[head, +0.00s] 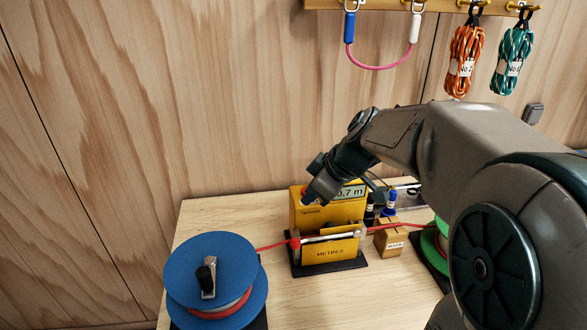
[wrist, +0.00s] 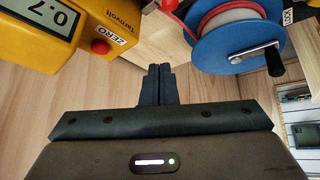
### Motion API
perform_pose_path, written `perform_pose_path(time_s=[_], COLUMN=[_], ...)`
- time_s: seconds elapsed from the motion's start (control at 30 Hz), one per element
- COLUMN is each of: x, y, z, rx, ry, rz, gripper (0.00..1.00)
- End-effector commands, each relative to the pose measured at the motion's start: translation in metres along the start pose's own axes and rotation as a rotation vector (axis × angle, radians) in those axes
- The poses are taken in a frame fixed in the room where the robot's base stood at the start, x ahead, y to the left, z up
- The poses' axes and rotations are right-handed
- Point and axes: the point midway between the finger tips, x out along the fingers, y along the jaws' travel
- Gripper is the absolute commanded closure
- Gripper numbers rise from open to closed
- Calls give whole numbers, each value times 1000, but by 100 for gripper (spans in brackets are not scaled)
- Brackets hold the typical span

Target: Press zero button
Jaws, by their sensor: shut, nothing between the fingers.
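The yellow rope meter (head: 312,218) stands on the bench, its display reading 0.7 m. In the wrist view the meter (wrist: 92,18) is at the upper left. Its round red zero button (wrist: 100,46) sits next to a ZERO label (wrist: 109,34). In the head view my gripper covers most of the button's area, with only a bit of red showing. My gripper (head: 310,200) is at the meter's upper left part. In the wrist view its fingers (wrist: 155,68) are together and empty, to the right of the button and apart from it in the picture.
A blue reel (head: 212,262) stands at the left, with a red rope (head: 272,246) running through the meter towards a green reel (head: 434,246). A small wooden block (head: 389,240) holds markers right of the meter. Cords hang from a rail (head: 430,5) above.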

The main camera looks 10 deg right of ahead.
Motion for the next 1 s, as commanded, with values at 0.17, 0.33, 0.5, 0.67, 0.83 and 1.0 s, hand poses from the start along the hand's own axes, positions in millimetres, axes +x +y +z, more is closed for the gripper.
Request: perform_pose_path(time_s=[0.17,0.33,0.5,0.67,0.83,1.0], x=[-4,-5,-5,-5,-5,-3], y=[52,89,108,111,111,111], z=[-32,-50,-58,-59,-59,-58], rx=[-254,-448,-552,-578,-577,-577], ry=[100,160,186,191,190,190], rz=[38,96,134,144,143,142], gripper=[100,100,100,100,100,100])
